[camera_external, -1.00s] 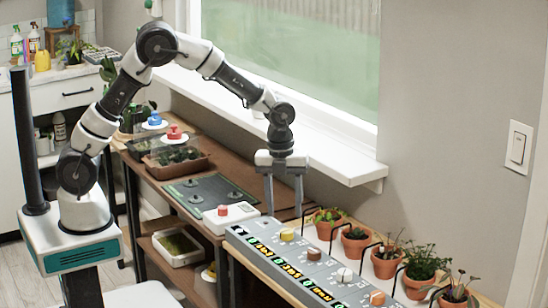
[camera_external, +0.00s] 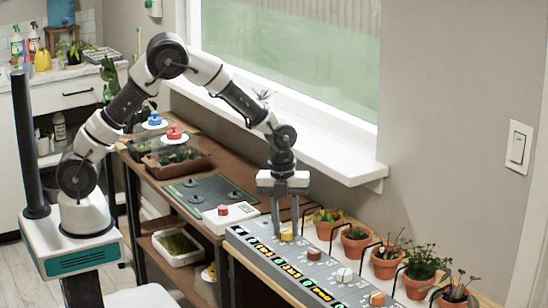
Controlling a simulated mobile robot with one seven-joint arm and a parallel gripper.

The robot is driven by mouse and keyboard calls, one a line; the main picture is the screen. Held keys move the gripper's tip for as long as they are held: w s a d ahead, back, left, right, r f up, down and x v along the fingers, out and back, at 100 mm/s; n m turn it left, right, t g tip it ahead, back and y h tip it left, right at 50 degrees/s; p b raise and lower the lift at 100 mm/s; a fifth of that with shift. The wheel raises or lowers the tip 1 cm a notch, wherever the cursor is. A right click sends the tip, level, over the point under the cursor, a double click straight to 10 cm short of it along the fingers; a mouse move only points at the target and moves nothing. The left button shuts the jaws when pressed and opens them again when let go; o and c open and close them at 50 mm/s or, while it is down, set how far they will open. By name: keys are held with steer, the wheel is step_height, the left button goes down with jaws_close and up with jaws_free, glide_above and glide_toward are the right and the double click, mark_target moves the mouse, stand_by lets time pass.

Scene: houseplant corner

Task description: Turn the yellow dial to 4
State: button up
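The yellow dial (camera_external: 287,236) is on the grey control panel (camera_external: 318,271), at its far end nearest the window. My gripper (camera_external: 288,232) points down over it, with its fingertips at the dial's height and one finger to each side. The fingers partly cover the dial. I cannot tell whether they touch it or what number it points to.
A brown dial (camera_external: 314,254), a white dial (camera_external: 344,274) and an orange dial (camera_external: 377,298) follow along the panel. Potted plants (camera_external: 386,265) stand close behind it, with thin black spouts. A white box with a red knob (camera_external: 222,210) is left of the panel.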

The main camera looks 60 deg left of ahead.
steer(key=shift+n, duration=0.4)
steer(key=n, duration=0.2)
steer(key=shift+r+n+p, duration=0.1)
steer(key=shift+n+p, duration=0.3)
steer(key=n, duration=0.3)
steer(key=shift+d+n+p, duration=0.1)
steer(key=shift+n+p, duration=0.2)
steer(key=shift+p, duration=0.1)
steer(key=n, duration=0.4)
steer(key=shift+y+p, duration=0.35)
steer(key=shift+y, duration=0.05)
steer(key=shift+d+n, duration=0.1)
steer(key=shift+n, duration=1.7)
steer(key=o, duration=1)
steer(key=shift+o, duration=0.2)
